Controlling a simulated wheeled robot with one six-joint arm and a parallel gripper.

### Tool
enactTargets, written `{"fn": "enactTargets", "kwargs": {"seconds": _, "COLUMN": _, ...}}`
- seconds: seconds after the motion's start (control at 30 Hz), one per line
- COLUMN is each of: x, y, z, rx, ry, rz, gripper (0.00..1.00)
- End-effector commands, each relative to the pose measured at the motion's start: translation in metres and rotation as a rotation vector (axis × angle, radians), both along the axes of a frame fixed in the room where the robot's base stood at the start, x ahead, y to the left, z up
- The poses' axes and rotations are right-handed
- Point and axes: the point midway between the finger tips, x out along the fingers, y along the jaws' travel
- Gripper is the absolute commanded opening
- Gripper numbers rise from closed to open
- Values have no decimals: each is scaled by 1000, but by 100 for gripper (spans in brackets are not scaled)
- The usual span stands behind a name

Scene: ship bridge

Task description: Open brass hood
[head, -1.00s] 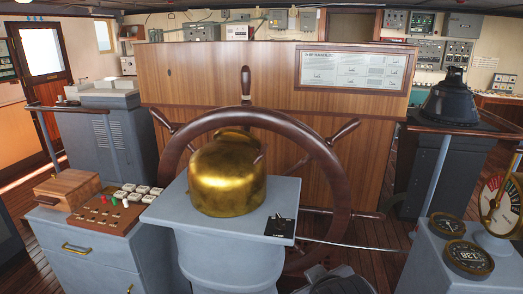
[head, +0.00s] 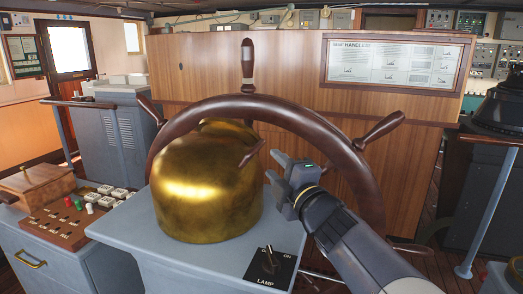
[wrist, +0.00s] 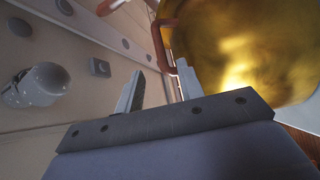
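The brass hood (head: 205,190) sits down on the top of the grey pedestal (head: 125,232), in front of the ship's wheel. A short reddish-brown handle (head: 252,153) sticks out from its right side. My gripper (head: 275,172) is just right of the hood, below the handle, with its fingers pointing towards it. In the wrist view the two fingers (wrist: 160,82) are apart with nothing held between them. The hood (wrist: 245,50) fills the upper right there, and the handle (wrist: 163,42) runs along its edge just beyond the fingertips. What lies under the hood is hidden.
The wooden wheel (head: 340,157) arches close behind the hood and my gripper. A lamp switch plate (head: 270,268) is on the pedestal's front right corner. A console with several buttons (head: 85,210) stands at the left. A wooden panel (head: 290,75) closes off the back.

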Motion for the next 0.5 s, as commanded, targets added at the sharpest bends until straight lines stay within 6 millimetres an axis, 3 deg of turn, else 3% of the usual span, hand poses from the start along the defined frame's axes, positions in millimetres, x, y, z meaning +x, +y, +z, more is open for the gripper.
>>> {"fn": "enactTargets", "kwargs": {"seconds": 0.5, "x": 75, "y": 31, "z": 10, "rx": 2, "ry": 4, "rz": -2, "gripper": 36}}
